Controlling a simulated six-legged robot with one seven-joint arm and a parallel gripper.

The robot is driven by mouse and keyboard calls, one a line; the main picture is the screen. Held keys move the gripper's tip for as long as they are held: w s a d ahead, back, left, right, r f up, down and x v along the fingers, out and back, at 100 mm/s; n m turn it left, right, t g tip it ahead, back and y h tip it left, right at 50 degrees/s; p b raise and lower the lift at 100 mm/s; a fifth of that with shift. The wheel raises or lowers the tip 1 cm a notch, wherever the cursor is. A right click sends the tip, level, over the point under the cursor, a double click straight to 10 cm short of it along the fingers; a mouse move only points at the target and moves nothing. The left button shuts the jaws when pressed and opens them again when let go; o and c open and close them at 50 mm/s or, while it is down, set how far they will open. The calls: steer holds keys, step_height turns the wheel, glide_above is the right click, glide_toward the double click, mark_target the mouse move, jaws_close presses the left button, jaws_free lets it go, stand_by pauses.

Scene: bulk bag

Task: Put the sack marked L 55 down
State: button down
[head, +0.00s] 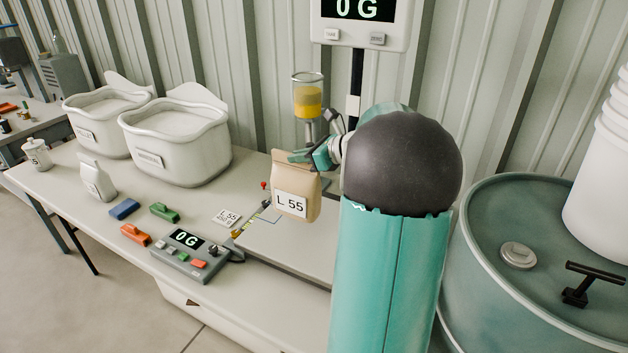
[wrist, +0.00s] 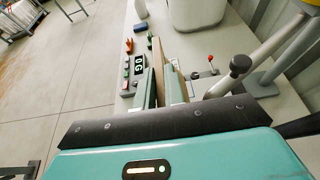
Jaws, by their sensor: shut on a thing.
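The sack marked L 55 (head: 296,190) is a tan paper bag with a white label, upright in the head view. My gripper (head: 306,158) is shut on its top edge. In the wrist view the sack shows as a thin tan strip (wrist: 158,62) between my two fingers (wrist: 160,88). The sack's base is over or near the flat pale plate (head: 285,243); I cannot tell whether it touches.
A console (head: 190,255) reading 0 G stands in front; the tall display (head: 361,22) also reads 0 G. Colored blocks (head: 164,212), a white sack (head: 97,178) and two white bins (head: 175,140) are left. A glass dispenser (head: 308,98) stands behind. A teal drum (head: 520,255) is right.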

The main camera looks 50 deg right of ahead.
mark_target(322, 179)
steer(key=d+f, duration=0.1)
steer(key=s+f, duration=0.1)
steer(key=s+d+f, duration=0.1)
steer(key=f, duration=0.1)
steer(key=shift+d+f, duration=0.1)
steer(key=shift+d, duration=0.25)
steer(key=shift+s+d+f, duration=0.1)
steer(key=shift+f, duration=1.65)
steer(key=c, duration=1.5)
jaws_free()
steer(key=shift+f, duration=0.1)
